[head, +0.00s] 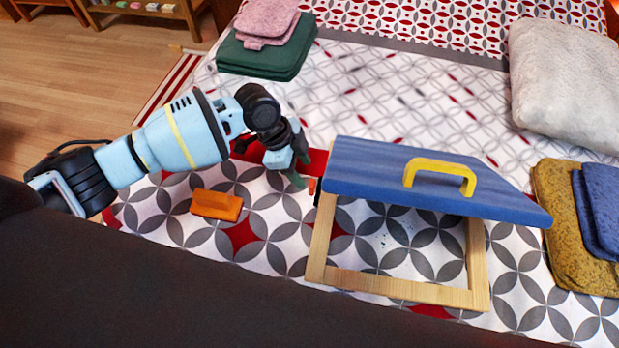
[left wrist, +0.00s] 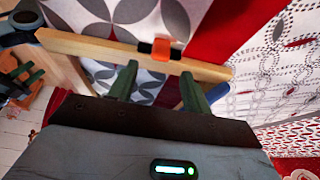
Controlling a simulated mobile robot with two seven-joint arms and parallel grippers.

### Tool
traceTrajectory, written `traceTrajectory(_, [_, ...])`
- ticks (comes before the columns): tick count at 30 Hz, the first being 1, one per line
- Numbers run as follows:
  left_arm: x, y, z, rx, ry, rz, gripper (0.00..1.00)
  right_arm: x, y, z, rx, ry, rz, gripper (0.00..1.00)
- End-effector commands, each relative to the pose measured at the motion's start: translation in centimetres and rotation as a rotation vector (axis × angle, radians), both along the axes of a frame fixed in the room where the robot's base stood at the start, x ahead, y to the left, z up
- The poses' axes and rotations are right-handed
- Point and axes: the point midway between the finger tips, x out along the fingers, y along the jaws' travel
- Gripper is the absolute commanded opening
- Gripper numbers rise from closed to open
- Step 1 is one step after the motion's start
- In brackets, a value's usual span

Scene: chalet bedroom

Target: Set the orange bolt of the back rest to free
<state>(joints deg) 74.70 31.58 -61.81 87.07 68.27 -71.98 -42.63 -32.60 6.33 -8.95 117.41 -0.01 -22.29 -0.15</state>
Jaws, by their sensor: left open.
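The back rest has a blue board (head: 425,182) with a yellow handle (head: 440,170), tilted up over a pale wooden frame (head: 400,286) on the bed. The small orange bolt (head: 312,187) shows at the frame's left side. In the left wrist view the orange bolt (left wrist: 161,49) sits with a black part on the wooden bar. My left gripper (head: 299,180) is open, just left of the bolt. In the left wrist view its two green fingers (left wrist: 160,82) are apart, with the bolt between and beyond their tips. I see no contact with the bolt.
An orange block (head: 216,205) lies on the patterned bedspread left of the frame. Folded green and pink cloths (head: 265,50) lie at the back left. A white pillow (head: 565,85) and mustard and blue cloths (head: 570,225) lie at the right.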

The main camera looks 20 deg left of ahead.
Motion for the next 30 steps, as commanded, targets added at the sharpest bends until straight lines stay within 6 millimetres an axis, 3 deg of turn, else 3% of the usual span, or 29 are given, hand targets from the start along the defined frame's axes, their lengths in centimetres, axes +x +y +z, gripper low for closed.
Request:
traceTrajectory(10, [0.1, -1.8, -4.5, 0.000, 0.001, 0.001, 0.49, 0.0, 0.0, -0.6, -0.001, 0.003, 0.000, 0.36])
traceTrajectory(22, [0.1, -2.1, -5.3, 0.000, 0.000, 0.001, 0.49, 0.8, 0.0, -0.3, 0.001, -0.014, 0.000, 0.36])
traceTrajectory(30, [0.1, -2.1, -5.3, 0.000, 0.000, 0.001, 0.16, 0.6, 0.0, -0.4, 0.000, -0.010, -0.001, 0.36])
